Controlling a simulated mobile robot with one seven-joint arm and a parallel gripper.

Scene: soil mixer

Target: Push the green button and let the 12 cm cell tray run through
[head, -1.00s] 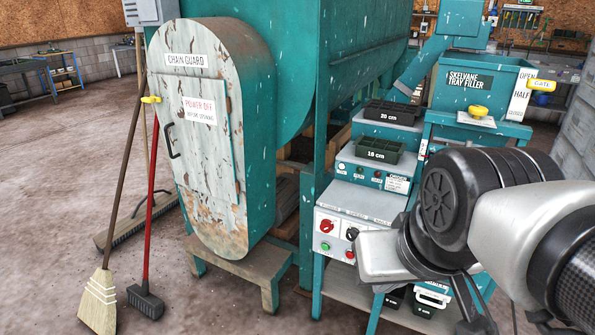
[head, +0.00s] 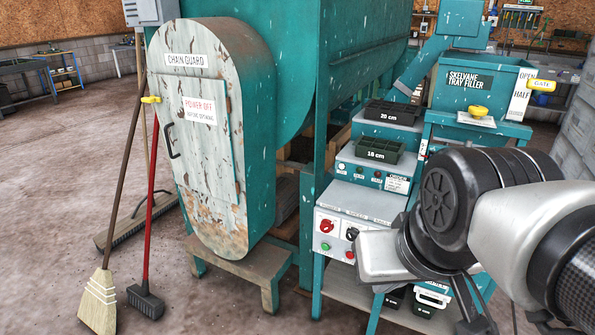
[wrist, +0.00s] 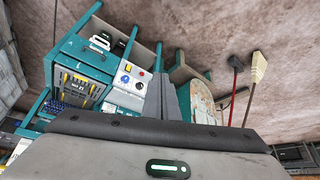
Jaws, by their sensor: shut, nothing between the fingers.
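The box also shows in the wrist view (wrist: 132,82), turned over. My gripper (wrist: 163,78) is shut and empty in the wrist view, its narrow fingers pointing past the box's edge; contact cannot be told. In the head view my arm covers part of the box's right side and the tray filler (head: 470,82). A dark tray marked 18 cm (head: 380,151) and one marked 20 cm (head: 391,113) sit on steps. I cannot identify a 12 cm tray.
A chain guard (head: 205,140) stands left of the box, on a low wooden step (head: 245,266). Small dark trays (head: 423,306) are on a low shelf.

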